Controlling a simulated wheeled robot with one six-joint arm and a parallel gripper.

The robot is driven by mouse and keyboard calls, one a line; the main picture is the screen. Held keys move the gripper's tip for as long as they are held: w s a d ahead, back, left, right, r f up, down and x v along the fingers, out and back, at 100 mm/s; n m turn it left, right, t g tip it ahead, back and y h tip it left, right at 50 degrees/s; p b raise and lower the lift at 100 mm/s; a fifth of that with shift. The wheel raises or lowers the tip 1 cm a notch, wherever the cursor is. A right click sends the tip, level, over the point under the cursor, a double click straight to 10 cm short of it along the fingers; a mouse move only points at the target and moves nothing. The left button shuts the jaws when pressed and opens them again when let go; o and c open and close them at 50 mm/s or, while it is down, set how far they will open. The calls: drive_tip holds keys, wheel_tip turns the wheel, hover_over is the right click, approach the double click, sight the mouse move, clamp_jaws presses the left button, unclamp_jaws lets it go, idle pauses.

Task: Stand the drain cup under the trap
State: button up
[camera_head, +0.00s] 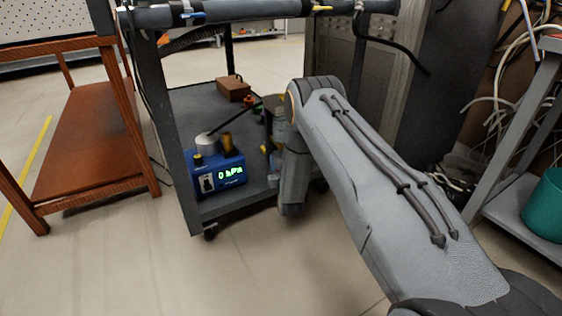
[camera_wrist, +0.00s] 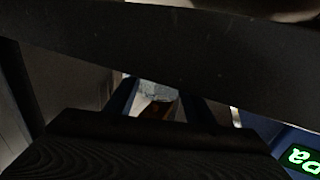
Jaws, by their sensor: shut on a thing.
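In the wrist view my gripper (camera_wrist: 157,108) shows as two dark blue fingers, partly covered by dark shapes. Between them is a small pale grey piece (camera_wrist: 158,91) with brown below it, which looks like the drain cup held in the jaws. Its shape and tilt are mostly hidden. In the head view my forearm and wrist reach to the right side of the trolley's lower shelf, and they hide the fingers and the cup. I cannot make out the trap clearly in either view.
A blue pump box (camera_head: 218,176) reading 0 hPa stands on the trolley's lower shelf (camera_head: 190,104); its green display also shows in the wrist view (camera_wrist: 303,160). A brown block (camera_head: 233,89) lies farther back. A trolley post (camera_head: 172,120) stands left. A dark bar (camera_wrist: 150,45) crosses the wrist view closely.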

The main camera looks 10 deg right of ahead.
drive_tip(key=o, duration=1.1)
drive_tip(key=shift+c, duration=0.2)
drive_tip(key=shift+s, duration=0.1)
drive_tip(key=shift+s+r+p, duration=0.1)
drive_tip(key=shift+s+p, duration=0.25)
drive_tip(key=shift+s, duration=0.05)
drive_tip(key=s+p, duration=0.5)
drive_tip(key=s, duration=0.6)
drive_tip(key=shift+a, duration=0.45)
